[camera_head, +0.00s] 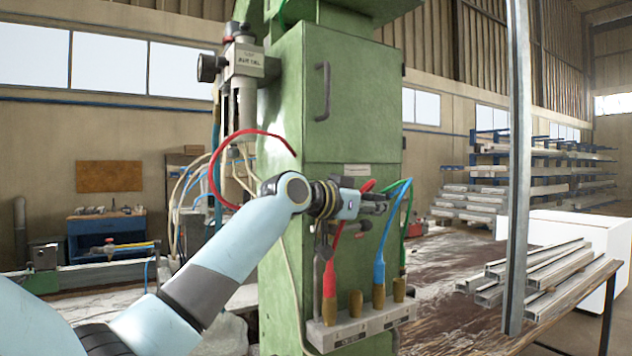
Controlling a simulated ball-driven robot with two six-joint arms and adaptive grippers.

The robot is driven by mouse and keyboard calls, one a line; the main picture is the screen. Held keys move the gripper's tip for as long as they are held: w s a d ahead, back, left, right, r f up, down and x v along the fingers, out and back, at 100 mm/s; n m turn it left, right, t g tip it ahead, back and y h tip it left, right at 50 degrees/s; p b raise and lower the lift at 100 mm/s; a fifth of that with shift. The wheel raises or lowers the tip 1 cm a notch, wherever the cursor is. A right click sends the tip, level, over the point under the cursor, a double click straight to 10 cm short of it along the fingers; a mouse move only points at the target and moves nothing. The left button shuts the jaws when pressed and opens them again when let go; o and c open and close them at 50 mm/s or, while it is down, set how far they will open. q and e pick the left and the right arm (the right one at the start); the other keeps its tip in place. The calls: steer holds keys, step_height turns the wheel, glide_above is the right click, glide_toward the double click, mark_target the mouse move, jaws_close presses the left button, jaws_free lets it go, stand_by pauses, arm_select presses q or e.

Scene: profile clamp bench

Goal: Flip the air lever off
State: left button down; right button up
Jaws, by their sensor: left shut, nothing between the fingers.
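A grey air unit (246,62) with a small label and a black knob (208,68) is on the upper left side of the green cabinet (345,95). I cannot clearly make out the air lever; no part shows plainly as a lever handle. My left gripper (382,203) is shut and empty in front of the cabinet's lower part, just above the hose fittings. It hides part of the cabinet and hoses behind it. Whether it touches anything there I cannot tell. My right gripper is not in view.
A grey manifold block (362,325) carries several brass fittings, with a red hose (331,262) and a blue hose (381,255) close below my gripper. A red hose loop (213,178) hangs left. Metal profiles (540,272) lie on the bench at right, near an upright post (518,170).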

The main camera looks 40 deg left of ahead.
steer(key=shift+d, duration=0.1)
arm_select(q)
steer(key=v, duration=1.2)
steer(key=shift+d, duration=0.1)
steer(key=shift+f, duration=0.15)
